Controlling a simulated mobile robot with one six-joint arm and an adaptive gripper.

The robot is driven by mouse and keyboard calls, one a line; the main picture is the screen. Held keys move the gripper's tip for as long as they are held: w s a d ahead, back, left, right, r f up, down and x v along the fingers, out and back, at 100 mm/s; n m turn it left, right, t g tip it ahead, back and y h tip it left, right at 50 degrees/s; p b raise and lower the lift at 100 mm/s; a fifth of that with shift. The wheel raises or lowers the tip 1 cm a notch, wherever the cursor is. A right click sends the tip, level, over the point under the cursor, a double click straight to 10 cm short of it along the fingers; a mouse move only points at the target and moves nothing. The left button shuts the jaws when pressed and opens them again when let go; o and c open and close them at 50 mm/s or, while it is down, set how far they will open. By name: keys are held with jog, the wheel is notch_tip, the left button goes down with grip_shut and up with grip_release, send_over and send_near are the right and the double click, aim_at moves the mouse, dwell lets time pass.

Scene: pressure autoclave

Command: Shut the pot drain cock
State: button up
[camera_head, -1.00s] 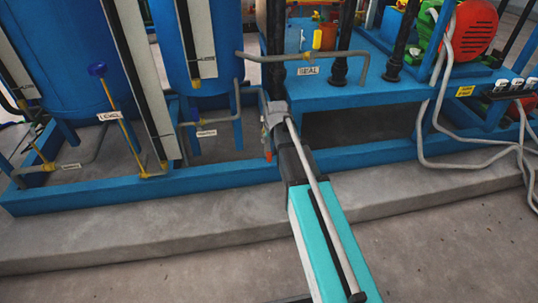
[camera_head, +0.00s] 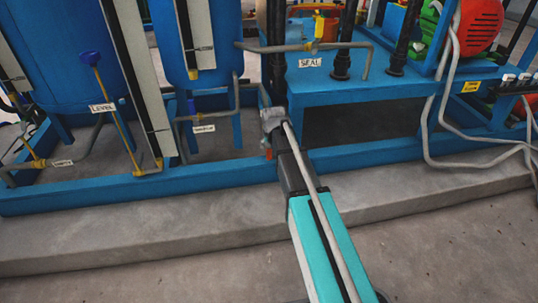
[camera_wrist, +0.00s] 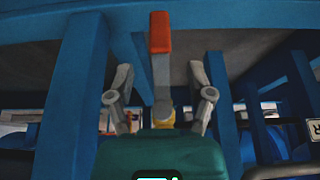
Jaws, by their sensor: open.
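A grey lever with an orange-red end (camera_wrist: 160,32) stands upright in the middle of the wrist view, with a small yellow part (camera_wrist: 165,115) at its lower end. It looks like the cock's handle, but no label on it can be read. My gripper (camera_wrist: 160,72) is open, with one grey finger on each side of the lever and a visible gap on both sides. In the head view, my gripper (camera_head: 271,118) is low beside the blue frame, and an orange spot (camera_head: 268,152) shows just below it. My arm hides most of the cock there.
A blue frame rail (camera_head: 210,172) runs along the concrete plinth (camera_head: 150,235). A blue SEAL-labelled bench (camera_head: 370,72) stands right.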

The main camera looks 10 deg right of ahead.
aim_at(269, 149)
jog(key=shift+b+x, duration=2)
jog(key=shift+x, duration=0.55)
grip_shut()
